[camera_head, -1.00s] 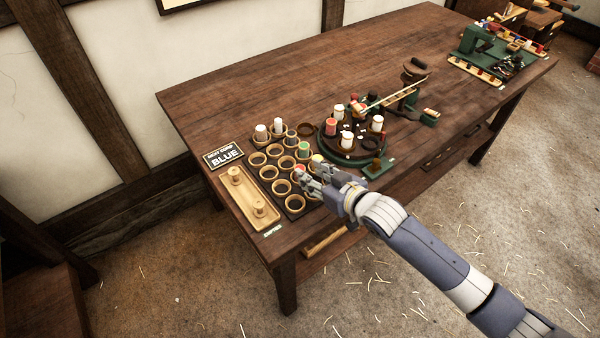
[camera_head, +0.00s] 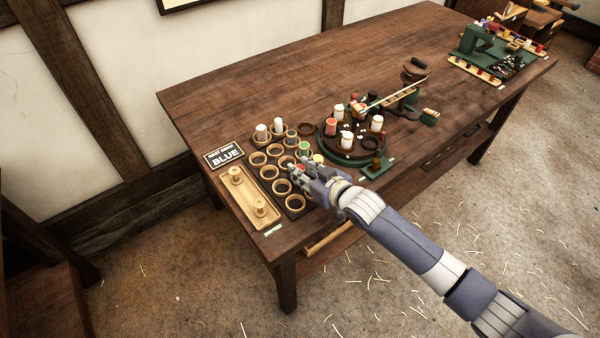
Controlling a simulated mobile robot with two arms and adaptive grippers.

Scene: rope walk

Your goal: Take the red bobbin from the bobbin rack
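The bobbin rack (camera_head: 257,158) is a dark board with rows of round wooden cups, near the left end of the table. My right gripper (camera_head: 294,170) is over the right side of the rack, coming in from the lower right. A small red patch, apparently the red bobbin (camera_head: 291,167), shows right at its fingertips. The fingers hide most of it and the cup beneath. I cannot tell whether they are closed on it. White bobbins (camera_head: 261,131) and a green bobbin (camera_head: 304,148) stand in other cups. My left gripper is out of view.
A wooden tray with two pegs (camera_head: 240,198) lies left of the rack, below a sign reading BLUE (camera_head: 224,157). A round green-based carousel (camera_head: 346,150) with white and red bobbins stands close behind my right gripper. The table's middle back is clear.

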